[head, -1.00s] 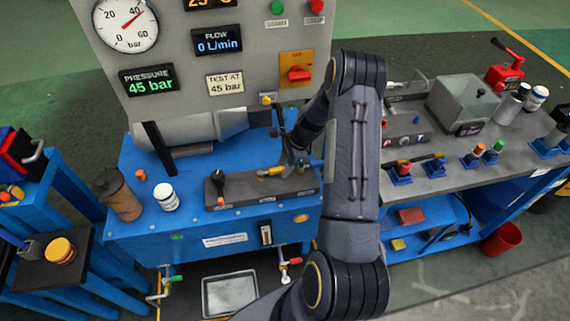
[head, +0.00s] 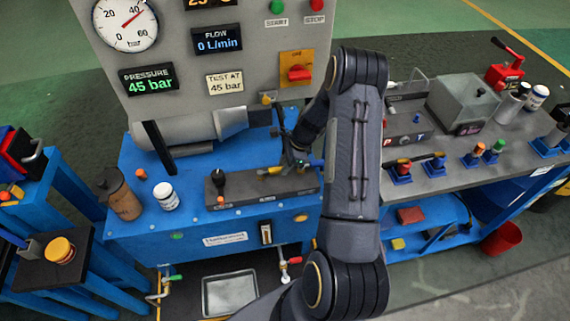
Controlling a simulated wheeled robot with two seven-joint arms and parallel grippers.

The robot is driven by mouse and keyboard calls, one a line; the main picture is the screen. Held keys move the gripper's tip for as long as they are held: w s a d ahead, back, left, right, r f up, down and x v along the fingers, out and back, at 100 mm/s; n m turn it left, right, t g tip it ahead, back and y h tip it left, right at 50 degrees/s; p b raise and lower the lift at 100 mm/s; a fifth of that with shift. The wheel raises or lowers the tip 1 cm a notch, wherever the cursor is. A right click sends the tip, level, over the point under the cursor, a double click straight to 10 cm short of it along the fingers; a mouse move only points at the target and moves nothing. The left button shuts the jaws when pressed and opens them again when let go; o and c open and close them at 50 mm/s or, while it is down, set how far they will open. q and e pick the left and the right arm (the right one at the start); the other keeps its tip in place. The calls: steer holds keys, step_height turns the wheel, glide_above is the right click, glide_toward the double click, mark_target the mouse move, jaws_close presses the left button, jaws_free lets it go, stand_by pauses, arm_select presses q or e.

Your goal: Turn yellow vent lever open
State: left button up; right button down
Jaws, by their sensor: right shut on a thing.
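A yellow lever (head: 271,170) lies on the dark valve block (head: 240,192) on top of the blue test stand. My right gripper (head: 298,166) is at the right end of this block, shut, at the lever's right end; my arm and the gripper body hide part of the contact. A black knob (head: 218,179) stands on the block's left part. A blue handle end (head: 316,162) shows just right of the gripper. My left gripper is not in view.
The grey panel (head: 178,80) behind reads pressure 45 bar and flow 0 L/min. A brown bottle (head: 122,200) and white jar (head: 166,196) stand left of the block. A grey bench (head: 440,175) with fittings is on the right.

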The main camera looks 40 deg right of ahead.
steer(key=s+a+m, duration=0.1)
steer(key=m, duration=0.1)
steer(key=s+a+m+t+h+b, duration=0.1)
steer(key=m, duration=0.1)
steer(key=shift+s+a+m+t, duration=0.2)
steer(key=shift+s+m+t, duration=0.05)
steer(key=shift+m+t, duration=0.05)
steer(key=a+m+h+b, duration=0.1)
steer(key=m, duration=0.1)
steer(key=s+a+m+b, duration=0.1)
steer(key=a+m, duration=0.1)
steer(key=shift+s+f+h, duration=0.1)
steer(key=shift+s+h, duration=0.05)
steer(key=shift+h, duration=0.25)
steer(key=a+m+h+b, duration=0.1)
steer(key=m, duration=0.1)
steer(key=a+m+b, duration=0.1)
steer(key=a+m, duration=0.1)
steer(key=shift+a+m+t+h, duration=0.15)
steer(key=shift+m+t+h, duration=0.25)
steer(key=shift+w+a+m+g+h+b, duration=0.15)
steer(key=shift+w+a+m+h+b, duration=0.15)
steer(key=shift+a+m, duration=0.55)
steer(key=shift+w+a+m+g+h+b, duration=0.2)
steer(key=shift+a+m+h+b, duration=0.15)
steer(key=shift+m, duration=0.8)
steer(key=shift+a, duration=0.1)
steer(key=c, duration=1.3)
jaws_free()
